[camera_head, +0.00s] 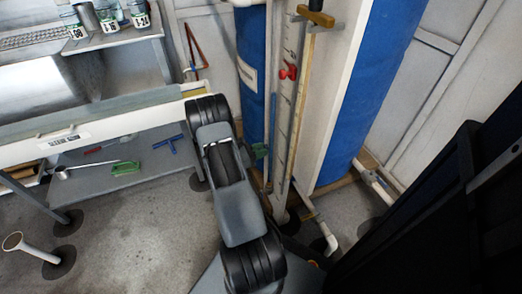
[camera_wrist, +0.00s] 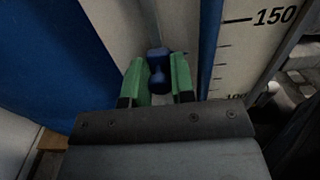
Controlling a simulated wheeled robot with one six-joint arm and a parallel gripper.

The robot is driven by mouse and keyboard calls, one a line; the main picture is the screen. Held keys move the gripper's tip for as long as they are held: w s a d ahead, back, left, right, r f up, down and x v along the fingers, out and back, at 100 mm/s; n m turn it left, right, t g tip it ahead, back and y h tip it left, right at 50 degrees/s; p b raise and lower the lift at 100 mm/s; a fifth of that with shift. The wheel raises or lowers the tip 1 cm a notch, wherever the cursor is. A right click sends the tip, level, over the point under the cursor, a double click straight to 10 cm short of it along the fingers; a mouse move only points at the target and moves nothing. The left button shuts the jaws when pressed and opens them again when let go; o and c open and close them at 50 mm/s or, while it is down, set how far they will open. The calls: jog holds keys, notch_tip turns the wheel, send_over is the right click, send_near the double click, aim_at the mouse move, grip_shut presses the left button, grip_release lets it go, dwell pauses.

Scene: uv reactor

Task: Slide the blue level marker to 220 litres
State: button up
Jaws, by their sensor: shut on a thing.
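The blue level marker (camera_wrist: 158,68) is a small knob between the green fingers of my gripper (camera_wrist: 158,78) in the wrist view. My gripper is shut on it. To its right is the white level scale (camera_wrist: 238,52) with black ticks; 150 shows at upper right, and a partly cut-off lower number reads like 100. In the head view, my gripper (camera_head: 260,151) is at the lower part of the tall scale strip (camera_head: 293,110), and the blue marker is hidden there. The 220 mark cannot be read in either view.
A red marker or handle (camera_head: 288,72) sits higher on the strip. A brass-coloured lever (camera_head: 316,17) is at the top. Blue cylinders (camera_head: 376,85) flank the white panel. A bench with labelled jars (camera_head: 108,17) is at upper left; pipes (camera_head: 328,236) stand at the lower right.

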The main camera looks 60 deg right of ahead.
grip_shut()
jog(key=shift+d, duration=0.1)
notch_tip(320, 180, up, 21)
jog(key=p, duration=1.6)
jog(key=shift+f, duration=0.15)
jog(key=shift+s, duration=0.1)
jog(key=o, duration=0.7)
grip_release()
jog(key=shift+a, duration=0.2)
